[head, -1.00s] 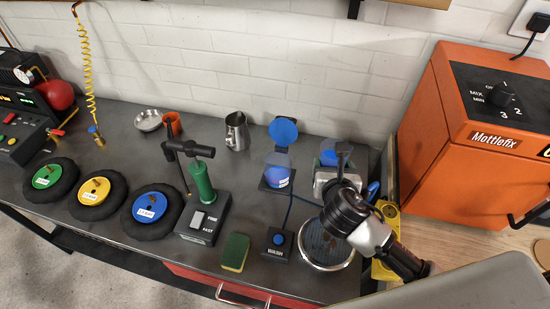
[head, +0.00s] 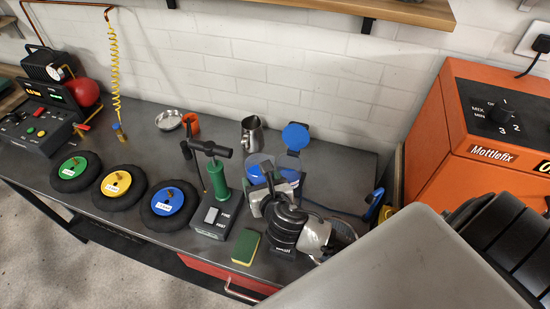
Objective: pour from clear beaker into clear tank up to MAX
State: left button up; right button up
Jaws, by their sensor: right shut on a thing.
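My right gripper (head: 265,190) is shut on the clear beaker (head: 259,164), which also holds blue liquid. The beaker shows just left of the tank in the picture, close to it. I cannot tell its height above the bench or a clear tilt. My gripper covers the beaker's near side and part of the tank. The MAX mark and exact liquid level are too small to read. My left gripper is not in view.
A metal pitcher (head: 252,135) stands behind the beaker. An orange Mottlefix machine (head: 480,125) stands at right.

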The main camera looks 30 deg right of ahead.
jog(key=w+f+p, duration=0.4)
jog(key=w+f, duration=0.3)
jog(key=shift+a+f+m+h, duration=0.3)
jog(key=shift+a+m+h, duration=0.1)
jog(key=shift+a, duration=0.05)
jog(key=shift+d+g, duration=0.1)
jog(key=shift+g, duration=0.2)
jog(key=d+m+y+b, duration=0.1)
jog(key=d+m+y, duration=0.1)
jog(key=d+r+m+y, duration=0.1)
jog(key=d+m, duration=0.1)
jog(key=m, duration=0.1)
jog(key=shift+s+d+y+b, duration=0.2)
jog(key=shift+y+b, duration=0.15)
jog(key=shift+y, duration=0.05)
jog(key=shift+d+r+m+y, duration=0.25)
jog(key=shift+r+m+y, duration=0.55)
jog(key=shift+r+m, duration=0.15)
dwell(0.5)
jog(key=shift+d+r+m+t+y+b, duration=0.3)
jog(key=shift+r+m+t+y+b, duration=0.3)
jog(key=shift+r+m+y, duration=0.4)
dwell(2.7)
